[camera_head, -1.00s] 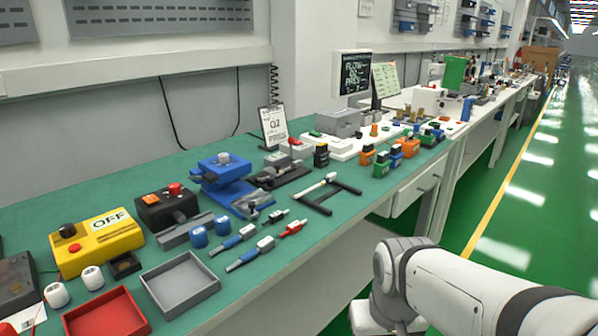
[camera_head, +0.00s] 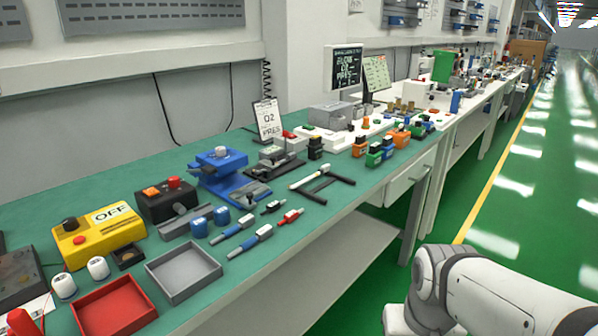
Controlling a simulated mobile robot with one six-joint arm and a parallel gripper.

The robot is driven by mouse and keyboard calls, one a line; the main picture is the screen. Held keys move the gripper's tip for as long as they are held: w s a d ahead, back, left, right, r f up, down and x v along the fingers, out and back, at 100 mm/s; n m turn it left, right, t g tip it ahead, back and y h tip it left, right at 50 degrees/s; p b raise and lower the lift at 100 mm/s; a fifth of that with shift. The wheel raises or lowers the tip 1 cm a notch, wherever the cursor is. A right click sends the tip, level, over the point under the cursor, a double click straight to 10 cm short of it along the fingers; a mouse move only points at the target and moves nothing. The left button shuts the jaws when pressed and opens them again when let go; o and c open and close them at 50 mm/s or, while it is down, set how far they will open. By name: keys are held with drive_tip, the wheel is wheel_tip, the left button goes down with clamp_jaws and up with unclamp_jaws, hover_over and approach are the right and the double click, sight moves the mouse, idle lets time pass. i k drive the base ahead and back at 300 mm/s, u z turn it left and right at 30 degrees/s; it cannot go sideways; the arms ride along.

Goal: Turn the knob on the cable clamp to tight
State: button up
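No part in view is clearly labelled as a cable clamp. A blue fixture (camera_head: 222,178) on the green bench has a pale grey round knob (camera_head: 221,151) on top; it may be the clamp, but I cannot tell, and its setting is too small to read. A yellow box (camera_head: 100,243) marked OFF, at the left, carries a black knob (camera_head: 70,224) and a red button. My gripper is out of view. Only white links of my arm show at the lower right, over the floor and apart from the bench.
Grey tray (camera_head: 184,270) and red tray (camera_head: 115,308) lie along the bench's front edge. Blue-and-silver tools (camera_head: 250,241) and a black forked stand (camera_head: 328,184) lie nearby. A black box (camera_head: 166,200) stands left of the blue fixture. The green aisle floor (camera_head: 500,200) at right is clear.

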sight(267, 172)
drive_tip(key=z, duration=0.05)
drive_tip(key=k, duration=0.85)
drive_tip(key=u, duration=0.55)
drive_tip(key=i, duration=1)
drive_tip(key=u, duration=0.05)
